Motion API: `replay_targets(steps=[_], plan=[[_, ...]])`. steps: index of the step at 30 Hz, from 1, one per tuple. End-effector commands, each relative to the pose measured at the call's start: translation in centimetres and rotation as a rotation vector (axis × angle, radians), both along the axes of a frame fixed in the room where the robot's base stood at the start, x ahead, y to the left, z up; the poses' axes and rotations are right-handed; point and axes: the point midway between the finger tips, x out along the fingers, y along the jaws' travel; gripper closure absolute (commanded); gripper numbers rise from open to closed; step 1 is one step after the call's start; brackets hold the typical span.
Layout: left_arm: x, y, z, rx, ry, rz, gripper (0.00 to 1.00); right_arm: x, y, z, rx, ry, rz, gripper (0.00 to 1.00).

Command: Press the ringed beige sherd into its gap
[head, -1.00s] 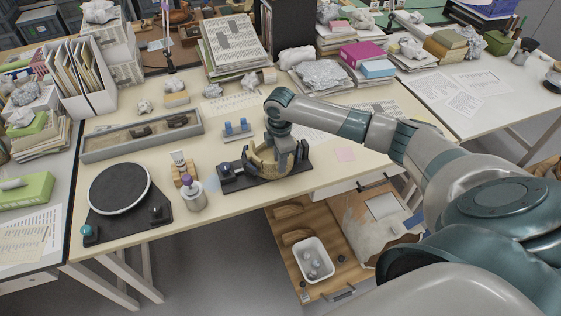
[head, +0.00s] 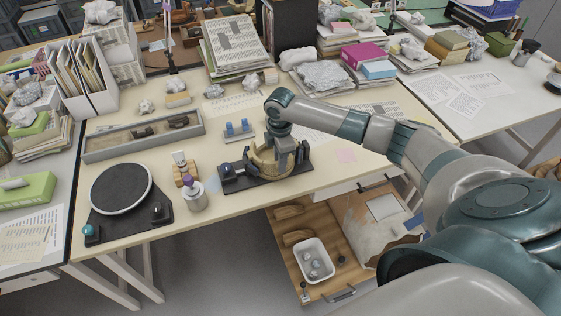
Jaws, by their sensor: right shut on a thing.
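A beige ring-shaped vessel (head: 263,166) sits on a black stand (head: 240,180) near the front middle of the table. My right gripper (head: 281,155) points down at the vessel's right side. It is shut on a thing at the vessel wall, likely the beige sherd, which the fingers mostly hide. I cannot make out a ring mark on the sherd or whether it is flush in the gap. My left gripper does not show.
A black turntable (head: 121,190) stands at the left front, with a purple-capped jar (head: 194,195) between it and the stand. A grey tray (head: 110,149) with dark sherds lies behind. Blue clips (head: 238,129) stand behind the vessel. An open drawer (head: 345,245) juts out below the table.

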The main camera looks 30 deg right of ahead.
Motion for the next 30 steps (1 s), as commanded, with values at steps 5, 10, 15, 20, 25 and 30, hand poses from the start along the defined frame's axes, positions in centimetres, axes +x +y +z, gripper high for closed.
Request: replay_targets(steps=[5, 10, 15, 20, 25, 30], plan=[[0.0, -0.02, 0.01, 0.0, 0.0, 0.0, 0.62, 0.02, 0.0, 0.04, 0.0, -0.001, 0.0, 0.97], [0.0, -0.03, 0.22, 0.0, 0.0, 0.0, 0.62, 0.01, -0.01, 0.02, 0.0, 0.0, 0.0, 0.97], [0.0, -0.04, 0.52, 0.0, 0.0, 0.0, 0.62, 0.0, -0.01, -0.1, 0.0, 0.0, 0.001, 0.97], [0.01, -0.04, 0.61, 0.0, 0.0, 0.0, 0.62, 0.02, -0.04, -0.23, 0.0, 0.0, 0.001, 0.97], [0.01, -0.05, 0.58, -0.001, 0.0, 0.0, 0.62, 0.01, -0.05, -0.28, 0.0, 0.0, 0.001, 0.97], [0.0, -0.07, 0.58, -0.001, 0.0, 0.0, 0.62, 0.01, -0.05, -0.27, 0.0, 0.0, 0.0, 0.97]])
